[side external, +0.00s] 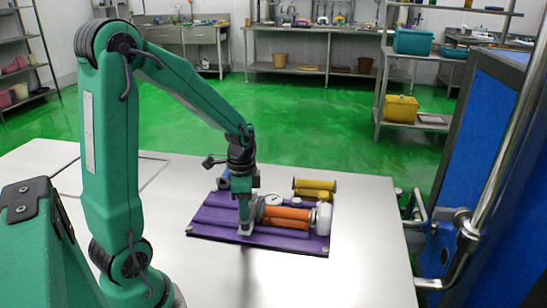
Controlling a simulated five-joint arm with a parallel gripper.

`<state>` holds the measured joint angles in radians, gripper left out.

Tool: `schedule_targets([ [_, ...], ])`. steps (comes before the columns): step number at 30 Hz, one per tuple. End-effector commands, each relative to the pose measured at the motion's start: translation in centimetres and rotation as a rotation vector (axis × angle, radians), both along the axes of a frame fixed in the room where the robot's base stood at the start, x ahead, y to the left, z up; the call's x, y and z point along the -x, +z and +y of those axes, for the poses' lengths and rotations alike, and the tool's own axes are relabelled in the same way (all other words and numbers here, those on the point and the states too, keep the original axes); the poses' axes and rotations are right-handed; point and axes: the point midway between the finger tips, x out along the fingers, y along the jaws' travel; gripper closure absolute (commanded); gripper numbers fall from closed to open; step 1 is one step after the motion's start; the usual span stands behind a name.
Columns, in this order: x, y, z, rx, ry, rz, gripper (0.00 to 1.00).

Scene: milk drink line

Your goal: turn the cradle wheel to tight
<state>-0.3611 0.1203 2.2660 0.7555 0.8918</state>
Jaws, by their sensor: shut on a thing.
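A purple cradle (213,217) lies on the pale table. An orange cylinder (287,218) with a white rounded right end (323,218) lies across it. My gripper (246,229) points down at the cradle's front left, just left of the orange cylinder. It is shut on a small grey part there, which seems to be the cradle wheel. The jaws and arm hide most of this part, and its turn position cannot be made out.
Yellow cylinders (315,184) lie at the cradle's back right. A white round piece (274,199) sits behind the orange cylinder, and a blue piece (224,181) behind my gripper. The table (365,235) is clear to the right. A blue panel (490,150) with metal rails stands beyond its right edge.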

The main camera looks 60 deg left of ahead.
Motion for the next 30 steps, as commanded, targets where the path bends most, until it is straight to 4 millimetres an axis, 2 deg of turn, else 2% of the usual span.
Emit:
schedule_targets([
  [12, -0.09, 0.10, -0.01, -0.001, -0.011, -0.003, 0.95],
  [13, -0.09, 0.10, -0.01, -0.001, -0.011, -0.003, 0.66],
  [15, -0.08, 0.09, -0.01, -0.001, -0.011, -0.003, 0.52],
  [16, -0.07, 0.08, 0.00, -0.001, -0.010, -0.002, 0.50],
  [25, -0.03, 0.08, -0.01, 0.000, -0.009, -0.001, 0.50],
  [30, -0.07, 0.73, 0.02, -0.001, -0.009, -0.003, 0.50],
])
